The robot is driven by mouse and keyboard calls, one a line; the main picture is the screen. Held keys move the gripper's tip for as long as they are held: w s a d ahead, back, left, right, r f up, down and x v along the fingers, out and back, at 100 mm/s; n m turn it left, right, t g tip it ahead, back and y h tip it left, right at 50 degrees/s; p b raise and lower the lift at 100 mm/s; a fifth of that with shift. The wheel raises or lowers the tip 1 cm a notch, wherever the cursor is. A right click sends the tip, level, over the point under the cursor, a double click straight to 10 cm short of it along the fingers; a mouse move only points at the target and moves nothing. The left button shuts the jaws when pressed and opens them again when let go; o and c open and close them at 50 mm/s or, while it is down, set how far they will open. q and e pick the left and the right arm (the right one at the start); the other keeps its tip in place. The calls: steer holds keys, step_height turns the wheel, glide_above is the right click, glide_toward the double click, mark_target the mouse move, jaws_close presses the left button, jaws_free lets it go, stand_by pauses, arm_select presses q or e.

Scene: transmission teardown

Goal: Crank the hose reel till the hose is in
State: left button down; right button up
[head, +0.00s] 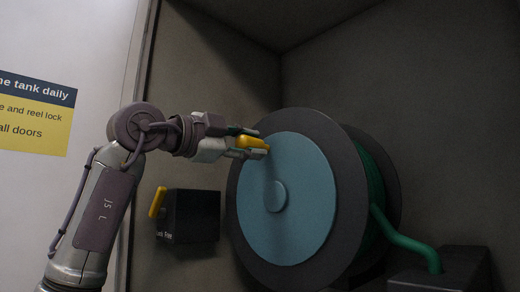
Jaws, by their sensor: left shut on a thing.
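The hose reel (313,230) stands in the compartment, with a dark rim and a blue-grey disc on its front face. A yellow crank handle (252,142) sticks out near the upper left of that disc. My left gripper (250,147) is shut on the crank handle, its fingers partly covering it. The green hose (402,240) is wound on the drum behind the front flange. A length of it runs off the right side down to a dark block. My right gripper is not in view.
A dark box (190,217) with a yellow lever (157,202) is mounted left of the reel, with partly readable lettering ending in "Free". A blue and yellow sign (36,112) is on the pale panel at left. The dark block (440,272) sits at lower right.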

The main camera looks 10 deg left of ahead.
arm_select(q)
steer(key=shift+w+a+f+n+t+b, duration=0.1)
steer(key=shift+w+a+f+n+b, duration=0.2)
steer(key=shift+n, duration=0.25)
steer(key=shift+w+a+f+n+t+b, duration=0.1)
steer(key=shift+w+a+n+b, duration=0.15)
steer(key=shift+a+n, duration=0.3)
steer(key=shift+w+a+f+n+t+b, duration=0.15)
steer(key=shift+w+a+n+b, duration=0.1)
steer(key=shift+n, duration=0.35)
steer(key=c, duration=0.8)
jaws_free()
steer(key=shift+a, duration=0.15)
steer(key=v, duration=1.2)
steer(key=shift+r, duration=0.1)
